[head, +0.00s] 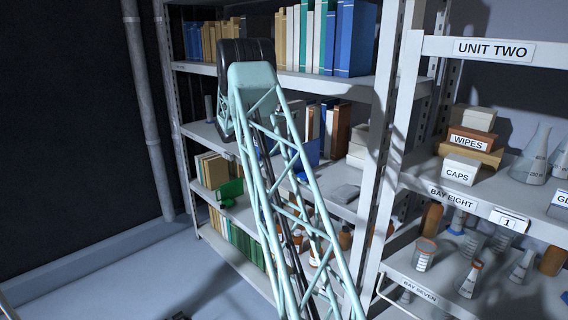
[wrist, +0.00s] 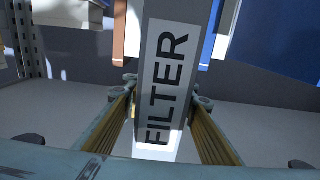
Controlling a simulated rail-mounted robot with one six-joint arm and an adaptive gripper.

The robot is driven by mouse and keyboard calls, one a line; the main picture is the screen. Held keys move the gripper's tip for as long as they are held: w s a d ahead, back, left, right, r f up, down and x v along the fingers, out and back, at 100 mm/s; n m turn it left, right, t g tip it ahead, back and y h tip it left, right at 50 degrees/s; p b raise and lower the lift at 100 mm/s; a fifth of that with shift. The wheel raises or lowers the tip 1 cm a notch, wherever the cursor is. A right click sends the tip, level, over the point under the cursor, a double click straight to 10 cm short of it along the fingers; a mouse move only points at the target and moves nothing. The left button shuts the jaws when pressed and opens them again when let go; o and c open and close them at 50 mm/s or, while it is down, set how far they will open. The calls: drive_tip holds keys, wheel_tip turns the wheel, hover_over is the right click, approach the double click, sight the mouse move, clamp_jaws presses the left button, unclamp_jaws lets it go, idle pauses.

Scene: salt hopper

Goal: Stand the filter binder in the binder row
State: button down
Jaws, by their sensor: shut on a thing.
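The filter binder (wrist: 178,15) is dark grey, with a white spine label reading FILTER. It runs down the middle of the wrist view, spine towards the camera. My gripper (wrist: 166,98) is shut on it, one finger on each side of the spine. In the wrist view a blue binder (wrist: 265,35) is close on its right; brown and white spines (wrist: 128,30) are close on its left. In the head view a binder row (head: 333,125) stands on the middle shelf, partly behind my arm. My gripper and the filter binder cannot be made out there.
Pale boxes (head: 359,145) stand right of the row. A rack upright (head: 385,130) divides it from the right unit, which holds glassware (head: 533,155) and labelled boxes. More binders (head: 352,40) fill the shelf above.

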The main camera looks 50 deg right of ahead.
drive_tip(key=shift+f, duration=3.1)
drive_tip(key=shift+f+b, duration=0.1)
drive_tip(key=shift+b, duration=0.2)
drive_tip(key=shift+f, duration=1.85)
drive_tip(key=c, duration=2.1)
unclamp_jaws()
drive_tip(key=shift+c, duration=0.2)
drive_tip(key=w+a, duration=0.1)
drive_tip(key=a, duration=1)
drive_tip(key=shift+w+a, duration=0.4)
